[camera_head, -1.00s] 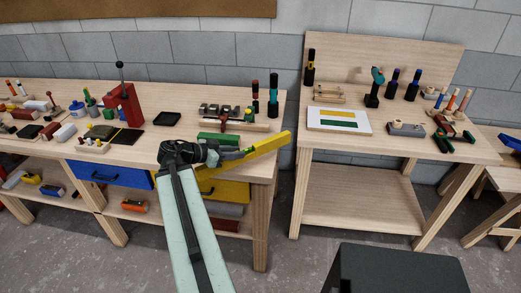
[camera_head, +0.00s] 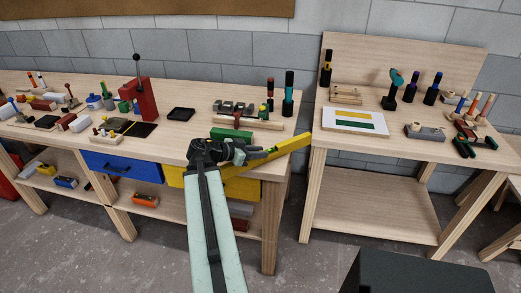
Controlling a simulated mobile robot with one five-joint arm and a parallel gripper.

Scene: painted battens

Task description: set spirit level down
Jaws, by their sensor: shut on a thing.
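The spirit level is a long yellow bar (camera_head: 285,147). My gripper (camera_head: 250,156) is shut on it near its middle and holds it over the front right corner of the long workbench (camera_head: 180,142). The level slants, its right end higher in the picture and reaching toward the gap between the benches. My gripper's jaws hide part of it. A white board with a yellow and a green strip (camera_head: 327,123) lies on the right bench (camera_head: 398,150).
A green block (camera_head: 230,134), a wooden rack (camera_head: 240,120) and upright dark tools (camera_head: 288,95) stand just behind my gripper. A red press (camera_head: 144,98) stands farther left. The right bench's front left is fairly clear.

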